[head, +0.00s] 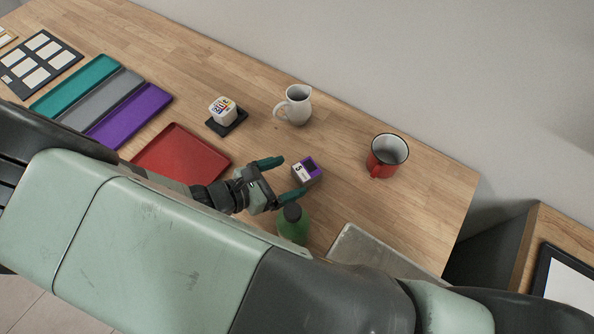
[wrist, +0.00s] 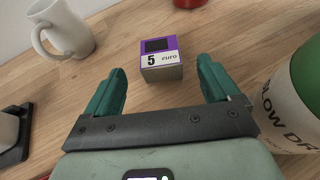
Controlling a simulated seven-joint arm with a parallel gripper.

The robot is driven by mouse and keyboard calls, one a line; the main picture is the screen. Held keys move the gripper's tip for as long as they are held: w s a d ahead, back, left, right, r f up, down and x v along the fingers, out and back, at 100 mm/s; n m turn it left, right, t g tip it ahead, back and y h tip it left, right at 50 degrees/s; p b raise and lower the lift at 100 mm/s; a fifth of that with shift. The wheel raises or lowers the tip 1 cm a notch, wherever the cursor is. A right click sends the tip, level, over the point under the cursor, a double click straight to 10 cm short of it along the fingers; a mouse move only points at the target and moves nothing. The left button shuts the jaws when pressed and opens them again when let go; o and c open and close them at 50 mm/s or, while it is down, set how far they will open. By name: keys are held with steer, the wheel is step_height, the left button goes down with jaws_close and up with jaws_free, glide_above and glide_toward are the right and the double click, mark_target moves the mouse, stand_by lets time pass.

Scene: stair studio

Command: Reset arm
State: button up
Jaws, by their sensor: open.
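My gripper (head: 283,178) is low over the wooden table, its two teal fingers spread apart with nothing between them. In the wrist view my gripper (wrist: 161,92) shows the same open fingers. A small purple and white box (head: 307,171) marked "5 euro" stands on the table just beyond the fingertips. In the wrist view the box (wrist: 161,62) sits ahead of the gap between the fingers, apart from both. My arm crosses the lower part of the head view and hides part of the table.
A green bottle (head: 293,226) stands close beside one finger. A white jug (head: 294,105), a red mug (head: 386,156) and a white cube on a black coaster (head: 240,122) stand around. Red (head: 185,150), purple (head: 130,116), grey and teal trays lie left. A grey slab (head: 350,243) lies near the front edge.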

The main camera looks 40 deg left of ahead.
mark_target(313, 169)
steer(key=shift+s+a+r, duration=0.15)
steer(key=shift+s+r, duration=0.05)
steer(key=shift+s, duration=0.15)
stand_by(0.3)
steer(key=shift+w+r+m, duration=0.25)
steer(key=shift+r+m, duration=0.05)
steer(key=shift+r, duration=0.05)
steer(key=w+d+r+m+g, duration=0.55)
steer(key=d+r+m, duration=0.2)
steer(key=r, duration=0.45)
steer(key=w+d+r+m+g, duration=0.5)
steer(key=w+d+r+m, duration=0.15)
steer(key=r+m, duration=0.35)
steer(key=s+d+r+m+t+y, duration=0.1)
steer(key=s+d+r+m, duration=0.3)
steer(key=d+r, duration=0.5)
steer(key=s+d+r+m+t+y, duration=0.2)
steer(key=s+d+r+m+y, duration=0.2)
steer(key=d+r+m, duration=0.4)
steer(key=shift+d+r+m, duration=0.35)
steer(key=shift+d+r, duration=0.4)
steer(key=shift+d, duration=0.05)
steer(key=shift+t, duration=0.25)
